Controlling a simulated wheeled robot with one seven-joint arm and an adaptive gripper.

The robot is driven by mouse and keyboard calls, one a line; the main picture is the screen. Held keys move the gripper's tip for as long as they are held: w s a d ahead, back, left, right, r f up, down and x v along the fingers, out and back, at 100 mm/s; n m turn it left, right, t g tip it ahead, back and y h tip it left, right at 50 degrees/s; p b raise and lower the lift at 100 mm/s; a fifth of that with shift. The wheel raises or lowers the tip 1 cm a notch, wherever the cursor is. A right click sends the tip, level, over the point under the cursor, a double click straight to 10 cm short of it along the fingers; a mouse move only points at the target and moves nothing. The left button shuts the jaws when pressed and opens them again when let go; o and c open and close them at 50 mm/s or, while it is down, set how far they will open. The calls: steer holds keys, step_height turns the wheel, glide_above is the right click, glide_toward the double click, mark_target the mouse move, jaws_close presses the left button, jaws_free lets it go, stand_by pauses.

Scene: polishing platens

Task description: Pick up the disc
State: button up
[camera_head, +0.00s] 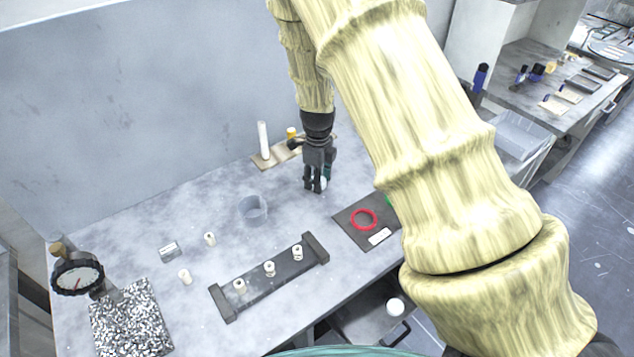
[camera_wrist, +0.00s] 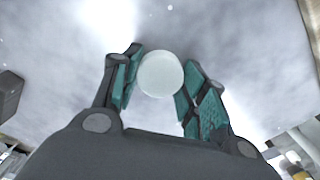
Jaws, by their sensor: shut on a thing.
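The disc is pale white and round. In the wrist view the disc (camera_wrist: 160,74) sits between the two teal-padded fingers of my gripper (camera_wrist: 158,80), which is shut on it. In the head view my gripper (camera_head: 316,186) points down at the back of the table, right of the middle. Only a small pale part of the disc (camera_head: 322,184) shows there at the fingertips. I cannot tell whether it touches the table.
A dark mat (camera_head: 346,223) with a red ring (camera_head: 364,219) is to the right. A dark rack (camera_head: 256,290) holding small white pieces lies in front.

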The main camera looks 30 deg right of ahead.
steer(key=shift+r+b, duration=0.4)
steer(key=shift+r, duration=0.15)
steer(key=shift+r+b, duration=0.5)
steer(key=shift+r, duration=0.45)
steer(key=s+a+b, duration=0.1)
steer(key=s+a, duration=0.2)
steer(key=s, duration=0.1)
steer(key=s+a+r+b, duration=0.1)
steer(key=s+a, duration=0.2)
steer(key=s, duration=0.1)
steer(key=s+a+r+b, duration=0.1)
steer(key=s+a+b, duration=0.1)
steer(key=s+a, duration=0.1)
steer(key=shift+s+a, duration=0.35)
steer(key=shift+s, duration=0.45)
steer(key=shift+a, duration=0.15)
